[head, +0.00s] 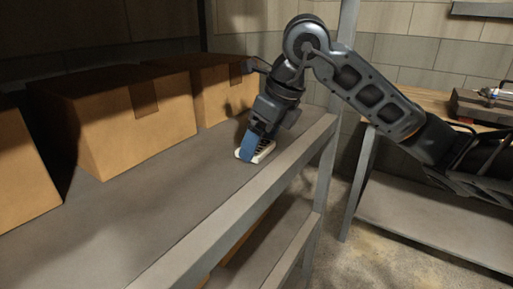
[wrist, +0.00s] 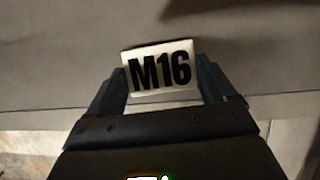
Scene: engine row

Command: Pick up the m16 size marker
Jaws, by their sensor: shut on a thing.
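The m16 size marker (wrist: 160,68) is a white block with black "M16" lettering, between the two fingers of my gripper (wrist: 160,85) in the wrist view. The fingers are shut on its left and right sides. In the head view my gripper (head: 250,150) points down at the grey shelf near its front edge. The white marker (head: 263,153) shows there beside a blue finger, at or just above the shelf surface; I cannot tell if it touches. Part of the marker is hidden by the finger.
Cardboard boxes (head: 125,115) stand along the back of the grey shelf (head: 150,205). A raised lip (head: 245,205) runs along its front edge, with an upright post (head: 330,150) to the right. A workbench (head: 405,105) stands at the right. The shelf's front left is clear.

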